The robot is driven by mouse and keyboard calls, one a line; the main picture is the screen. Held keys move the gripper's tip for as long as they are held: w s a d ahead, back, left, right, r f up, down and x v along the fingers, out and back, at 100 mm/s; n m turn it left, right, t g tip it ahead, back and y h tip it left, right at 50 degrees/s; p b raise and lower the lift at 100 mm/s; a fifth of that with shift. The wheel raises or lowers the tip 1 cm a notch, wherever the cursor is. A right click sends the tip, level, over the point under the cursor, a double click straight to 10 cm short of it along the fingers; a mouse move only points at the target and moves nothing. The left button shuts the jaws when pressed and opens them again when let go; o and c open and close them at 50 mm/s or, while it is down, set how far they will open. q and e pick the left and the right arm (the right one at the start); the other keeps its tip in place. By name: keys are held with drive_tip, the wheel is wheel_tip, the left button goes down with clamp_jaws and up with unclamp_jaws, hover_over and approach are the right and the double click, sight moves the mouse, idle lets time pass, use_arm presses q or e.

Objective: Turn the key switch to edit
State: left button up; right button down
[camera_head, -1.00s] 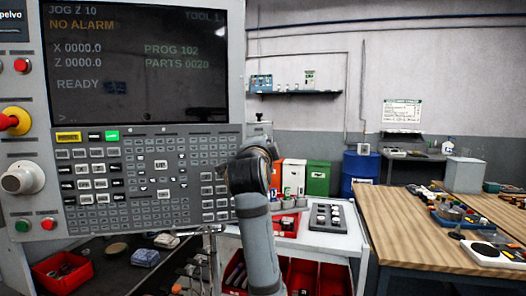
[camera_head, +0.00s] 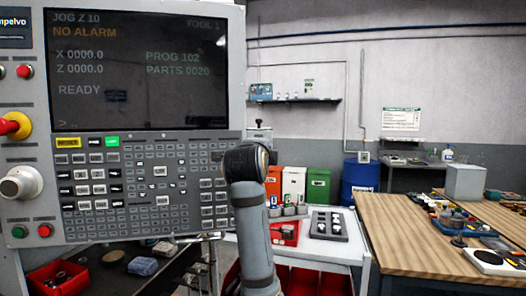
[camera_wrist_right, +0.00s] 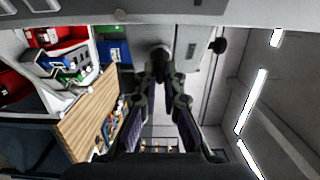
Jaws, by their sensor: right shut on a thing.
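The machine control panel (camera_head: 145,160) fills the left of the head view; its screen (camera_head: 135,70) reads JOG Z 10, NO ALARM and READY. My right arm rises in front of the panel's lower right corner and hides part of the keys. Its gripper is hidden in the head view. In the right wrist view my right gripper (camera_wrist_right: 162,76) has its fingers closed in at the tips on a small dark piece, apparently the key switch (camera_wrist_right: 160,50), in front of a grey surface. The key's mode marks cannot be read. My left gripper is not in view.
A yellow and red emergency stop (camera_head: 14,126) and a round handwheel (camera_head: 20,184) are at the panel's left edge. A wooden workbench (camera_head: 400,215) with parts stands at right. A white cart (camera_head: 340,248) with a grey tray (camera_head: 328,226) stands behind my arm.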

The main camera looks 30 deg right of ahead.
drive_tip(key=c, duration=1.5)
unclamp_jaws()
drive_tip(key=v, duration=0.7)
drive_tip(key=shift+s+a, duration=0.1)
drive_tip(key=shift+s, duration=0.1)
